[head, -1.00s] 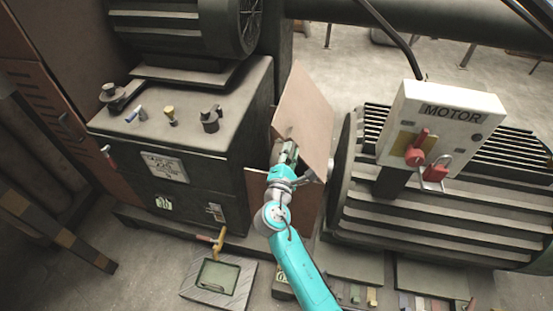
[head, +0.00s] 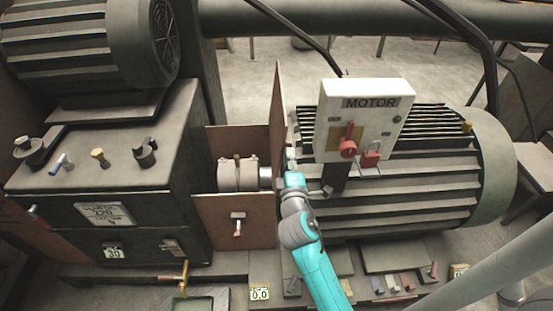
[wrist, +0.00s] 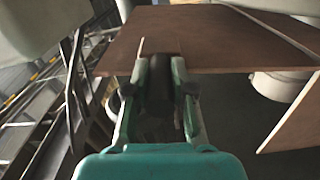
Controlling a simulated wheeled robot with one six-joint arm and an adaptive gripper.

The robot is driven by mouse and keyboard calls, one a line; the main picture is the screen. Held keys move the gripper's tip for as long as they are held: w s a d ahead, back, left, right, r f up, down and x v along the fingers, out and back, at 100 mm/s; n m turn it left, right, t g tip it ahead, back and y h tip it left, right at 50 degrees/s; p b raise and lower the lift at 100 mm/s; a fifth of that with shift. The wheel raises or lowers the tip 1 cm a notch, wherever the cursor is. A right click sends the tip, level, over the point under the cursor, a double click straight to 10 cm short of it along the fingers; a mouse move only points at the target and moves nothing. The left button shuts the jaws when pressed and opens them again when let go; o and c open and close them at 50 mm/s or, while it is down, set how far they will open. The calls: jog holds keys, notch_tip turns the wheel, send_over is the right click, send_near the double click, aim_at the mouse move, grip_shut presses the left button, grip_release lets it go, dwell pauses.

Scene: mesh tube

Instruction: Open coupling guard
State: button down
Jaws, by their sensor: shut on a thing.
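The coupling guard is a set of brown plates between the dark machine block and the motor. Its movable panel (head: 277,140) stands upright, seen nearly edge-on. The grey coupling (head: 237,174) shows uncovered to the left of it, behind the guard's front plate (head: 232,215). My gripper (head: 291,166) is on the motor side of the panel. In the wrist view the brown panel (wrist: 205,38) spreads ahead of my gripper (wrist: 162,72), which is shut on a dark part at the panel's edge, likely its handle.
The motor box with red switch (head: 347,147) and red padlock (head: 371,155) stands close right of my gripper. The finned motor (head: 420,190) lies behind and right. The machine block (head: 105,205) is at left. A tray (head: 195,302) sits on the floor in front.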

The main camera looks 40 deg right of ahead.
jog(key=shift+s+d+f+m, duration=0.1)
jog(key=shift+s+d+m, duration=0.3)
jog(key=shift+d, duration=0.15)
jog(key=c, duration=1)
grip_release()
jog(key=v, duration=1.2)
